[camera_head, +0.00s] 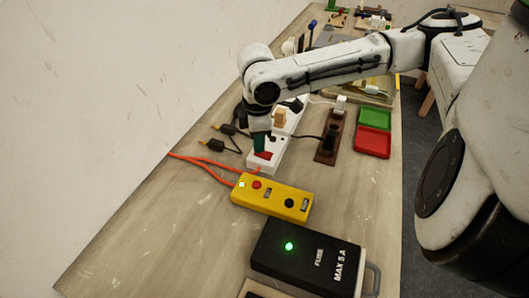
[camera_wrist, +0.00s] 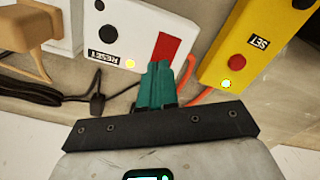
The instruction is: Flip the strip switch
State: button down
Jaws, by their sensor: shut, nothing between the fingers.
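The white power strip (camera_head: 272,158) lies along the table, with plugs in its far part. Its red rocker switch (camera_head: 264,155) is at the near end, and the switch also shows in the wrist view (camera_wrist: 168,46). There the strip's end (camera_wrist: 112,20) bears a black button, a RESET label and a lit yellow light. My gripper (camera_head: 261,143), with teal fingers, is shut and empty, pointing down at the switch end. In the wrist view its fingertips (camera_wrist: 158,68) overlap the switch's lower edge; I cannot tell whether they touch it.
A yellow box (camera_head: 271,197) with a SET label and lit light lies close by, with orange cable beside it. A black box (camera_head: 306,257) stands nearer. Black plugs (camera_head: 222,135) lie left of the strip. Green (camera_head: 374,118) and red (camera_head: 373,142) trays are right.

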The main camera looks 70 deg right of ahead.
jog(key=shift+f, duration=0.4)
jog(key=shift+r, duration=0.1)
notch_tip(320, 180, up, 7)
jog(key=p, duration=0.6)
jog(key=shift+p, duration=0.35)
jog(key=shift+s, duration=0.1)
dwell(0.5)
